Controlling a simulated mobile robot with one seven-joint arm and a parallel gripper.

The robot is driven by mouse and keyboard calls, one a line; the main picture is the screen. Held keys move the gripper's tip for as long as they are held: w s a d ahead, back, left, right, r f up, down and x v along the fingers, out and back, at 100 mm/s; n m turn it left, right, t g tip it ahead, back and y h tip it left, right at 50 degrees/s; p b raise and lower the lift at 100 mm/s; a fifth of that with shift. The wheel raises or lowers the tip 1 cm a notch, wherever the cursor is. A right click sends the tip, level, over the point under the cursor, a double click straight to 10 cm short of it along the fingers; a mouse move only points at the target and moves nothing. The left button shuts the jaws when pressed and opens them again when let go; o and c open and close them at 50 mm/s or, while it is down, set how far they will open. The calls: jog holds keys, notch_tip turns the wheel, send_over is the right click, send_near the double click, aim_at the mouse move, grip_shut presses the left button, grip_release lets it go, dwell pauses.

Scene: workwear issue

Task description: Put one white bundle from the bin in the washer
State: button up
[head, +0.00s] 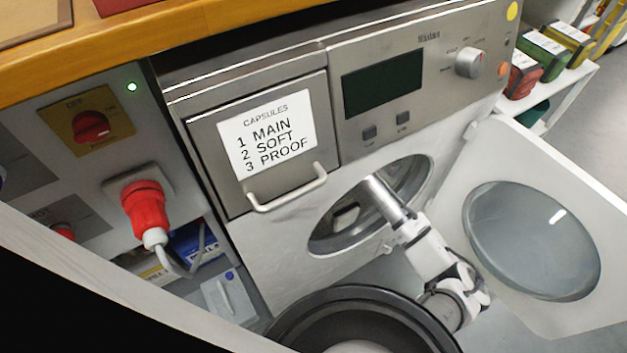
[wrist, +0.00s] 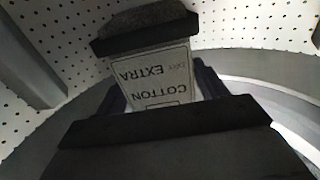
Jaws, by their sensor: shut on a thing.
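The washer (head: 285,255) stands with its round door (head: 590,225) swung open to the right. My arm reaches through the opening into the drum (head: 325,235). In the wrist view, my gripper (wrist: 160,88) is shut on a bundle (wrist: 150,62) inside the perforated drum.
A capsule drawer (head: 290,190) with a handle is shut above the opening. A red plug (head: 145,200) and red switch (head: 90,127) are on the left panel. A wooden counter (head: 230,20) runs above. A shelf with coloured packs (head: 567,45) stands at upper right.

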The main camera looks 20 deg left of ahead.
jog(key=w+a+b, duration=0.2)
jog(key=w+a, duration=0.5)
jog(key=a, duration=0.2)
jog(key=shift+s+d+f+b, duration=0.1)
jog(key=shift+d+f+b, duration=0.05)
jog(key=shift+f+b, duration=0.85)
jog(key=shift+s+d+f+b, duration=0.1)
jog(key=shift+d+f+b, duration=0.1)
jog(key=shift+f+b, duration=0.85)
jog(key=shift+s+d+f+b, duration=0.15)
jog(key=shift+f+b, duration=0.4)
jog(key=shift+f, duration=0.9)
jog(key=shift+w+f+b, duration=0.1)
jog(key=shift+f+b, duration=0.3)
jog(key=shift+f, duration=0.2)
jog(key=o, duration=1.2)
jog(key=shift+c, duration=0.2)
notch_tip(320, 180, up, 9)
jog(key=p, duration=0.3)
jog(key=shift+f, duration=0.15)
